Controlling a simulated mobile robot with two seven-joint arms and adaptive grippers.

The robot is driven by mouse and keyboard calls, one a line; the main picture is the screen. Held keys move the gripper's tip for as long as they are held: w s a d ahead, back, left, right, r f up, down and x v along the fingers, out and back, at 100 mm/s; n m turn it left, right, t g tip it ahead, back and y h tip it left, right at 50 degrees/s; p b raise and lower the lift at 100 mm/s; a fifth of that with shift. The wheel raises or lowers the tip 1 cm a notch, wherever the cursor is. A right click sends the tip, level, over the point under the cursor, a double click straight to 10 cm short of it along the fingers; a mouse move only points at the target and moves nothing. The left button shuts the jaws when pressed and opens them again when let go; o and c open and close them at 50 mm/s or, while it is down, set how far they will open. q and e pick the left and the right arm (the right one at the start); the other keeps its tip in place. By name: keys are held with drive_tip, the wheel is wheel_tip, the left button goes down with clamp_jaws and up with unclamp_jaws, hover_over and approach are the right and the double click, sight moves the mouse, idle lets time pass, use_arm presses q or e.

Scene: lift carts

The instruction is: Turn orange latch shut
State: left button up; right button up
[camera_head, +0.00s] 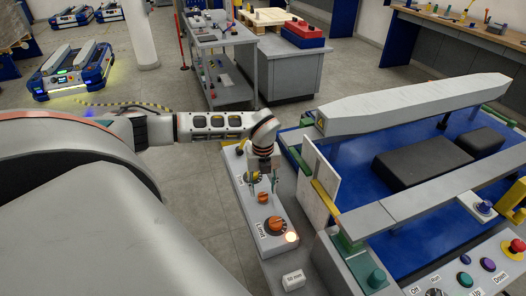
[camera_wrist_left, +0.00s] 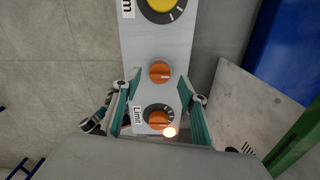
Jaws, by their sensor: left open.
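A grey control panel (camera_head: 250,208) carries two orange parts. A small round orange knob, perhaps the latch (camera_head: 264,197), also shows in the left wrist view (camera_wrist_left: 160,72). Nearer is a larger orange dial (camera_head: 277,224) marked "Limit", beside a lit lamp (camera_head: 291,238); the dial shows in the wrist view too (camera_wrist_left: 158,118). My left gripper (camera_head: 263,185) points down over the panel, open. In the wrist view its two fingers (camera_wrist_left: 161,90) stand on either side of the panel's orange parts, apart from the small knob. My right gripper is not in view.
A yellow dial (camera_wrist_left: 162,6) sits farther along the panel. A block marked "50 mm" (camera_head: 293,280) is at its near end. To the right stands a blue lift cart (camera_head: 350,190) with grey beams; a button console (camera_head: 475,270) is at lower right.

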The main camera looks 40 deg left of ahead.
sight(263, 194)
use_arm(q)
wheel_tip(263, 194, up, 9)
idle(0.3)
drive_tip(key=shift+r, duration=0.1)
idle(0.4)
